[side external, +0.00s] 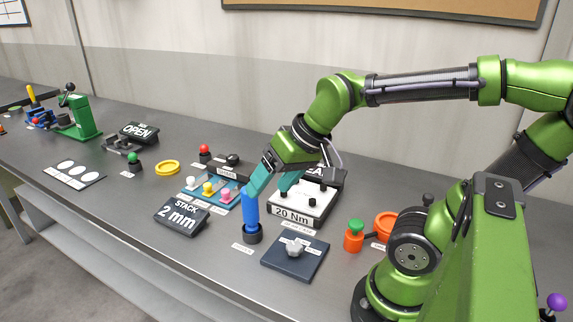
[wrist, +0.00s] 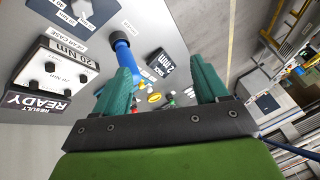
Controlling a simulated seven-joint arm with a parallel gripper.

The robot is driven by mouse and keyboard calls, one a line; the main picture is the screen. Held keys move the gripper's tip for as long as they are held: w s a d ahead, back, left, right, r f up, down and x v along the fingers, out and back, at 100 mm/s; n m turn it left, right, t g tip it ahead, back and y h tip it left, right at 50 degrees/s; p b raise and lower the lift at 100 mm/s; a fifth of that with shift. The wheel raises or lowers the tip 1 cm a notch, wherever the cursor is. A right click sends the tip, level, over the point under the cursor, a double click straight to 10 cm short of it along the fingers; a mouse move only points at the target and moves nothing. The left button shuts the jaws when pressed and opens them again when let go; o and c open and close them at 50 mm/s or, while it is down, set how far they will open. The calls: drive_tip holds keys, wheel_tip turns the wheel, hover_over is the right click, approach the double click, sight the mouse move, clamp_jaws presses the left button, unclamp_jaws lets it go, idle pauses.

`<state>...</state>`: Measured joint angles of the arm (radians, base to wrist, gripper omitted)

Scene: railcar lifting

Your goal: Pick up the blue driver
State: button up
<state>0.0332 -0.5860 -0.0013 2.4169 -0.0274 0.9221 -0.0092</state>
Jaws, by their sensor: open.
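The blue driver (side external: 251,208) stands upright in a dark round holder (side external: 252,235) near the front of the bench. My gripper (side external: 268,193) is open, with its teal fingers pointing down beside the top of the driver. One finger overlaps the driver's top in the side view; contact cannot be told. In the wrist view the driver (wrist: 124,52) shows past the tip of the left finger, not centred between the fingers of my gripper (wrist: 160,66). The left finger hides part of it.
A white "20 Nm" box (side external: 303,203) stands close behind the fingers. A dark pad with a grey part (side external: 295,248) lies right of the holder. A "STACK 2 mm" sign (side external: 181,217) and a tray of coloured pegs (side external: 210,190) are to the left. An orange-and-green item (side external: 354,236) stands right.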

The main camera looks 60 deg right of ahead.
sight(249, 200)
drive_tip(key=w+d+r+n+g+h, duration=0.2)
drive_tip(key=w+d+n+g, duration=0.5)
drive_tip(key=w, duration=0.5)
drive_tip(key=shift+t, duration=0.4)
drive_tip(key=f, duration=0.7)
drive_tip(key=d+f, duration=0.1)
drive_tip(key=f, duration=0.3)
drive_tip(key=shift+d+f, duration=0.1)
drive_tip(key=shift+w+d+f, duration=0.1)
drive_tip(key=shift+d+f, duration=0.05)
drive_tip(key=shift+f, duration=1.2)
drive_tip(key=shift+d+f, duration=0.1)
drive_tip(key=shift+f, duration=1.2)
drive_tip(key=c, duration=1.1)
drive_tip(key=shift+c, duration=0.2)
drive_tip(key=shift+r, duration=0.1)
